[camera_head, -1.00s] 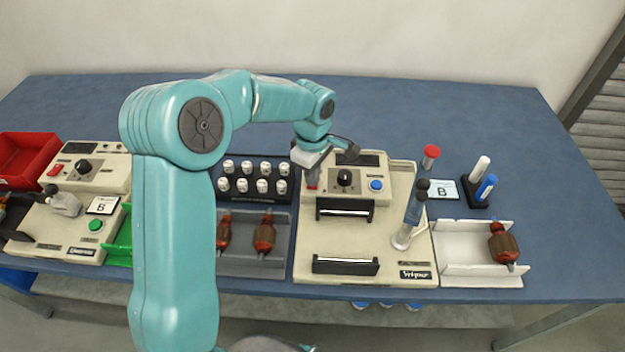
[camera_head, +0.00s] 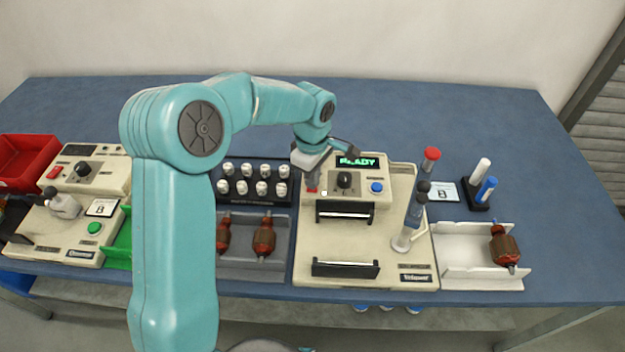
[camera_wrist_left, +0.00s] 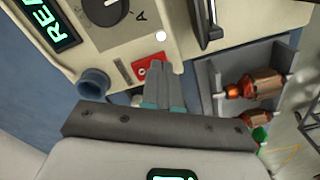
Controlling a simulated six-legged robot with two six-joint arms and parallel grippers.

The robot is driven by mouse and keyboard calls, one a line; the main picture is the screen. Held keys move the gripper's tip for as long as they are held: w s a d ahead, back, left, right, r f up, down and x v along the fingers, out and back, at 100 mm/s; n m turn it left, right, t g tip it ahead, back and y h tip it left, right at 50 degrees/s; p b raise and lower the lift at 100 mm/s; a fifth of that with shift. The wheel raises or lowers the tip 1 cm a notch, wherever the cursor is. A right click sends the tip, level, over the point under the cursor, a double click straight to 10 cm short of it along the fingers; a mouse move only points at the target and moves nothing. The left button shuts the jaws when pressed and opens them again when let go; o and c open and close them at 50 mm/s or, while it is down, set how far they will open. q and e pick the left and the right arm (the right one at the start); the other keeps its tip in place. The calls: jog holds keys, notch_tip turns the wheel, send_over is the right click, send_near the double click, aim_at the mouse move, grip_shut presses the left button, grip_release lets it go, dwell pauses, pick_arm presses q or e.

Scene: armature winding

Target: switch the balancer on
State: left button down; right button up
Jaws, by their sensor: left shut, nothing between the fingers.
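The balancer (camera_head: 312,235) is the cream machine in the middle of the table. My left gripper (camera_head: 312,186) is shut and empty at the red switch (camera_wrist_left: 146,69), at the panel's left end. In the left wrist view its fingertips (camera_wrist_left: 158,68) overlap the switch; I cannot tell whether they touch. My right gripper is not in view.
A black knob (camera_head: 344,180) and blue button (camera_head: 376,187) sit on the panel. A grey tray (camera_head: 250,270) with armatures lies left, a white tray (camera_head: 465,255) right. The back of the table is clear.

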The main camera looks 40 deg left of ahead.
pick_arm(q)
jog(key=shift+s+r+p, duration=0.1)
jog(key=shift+r+p, duration=1.7)
jog(key=shift+r, duration=1.35)
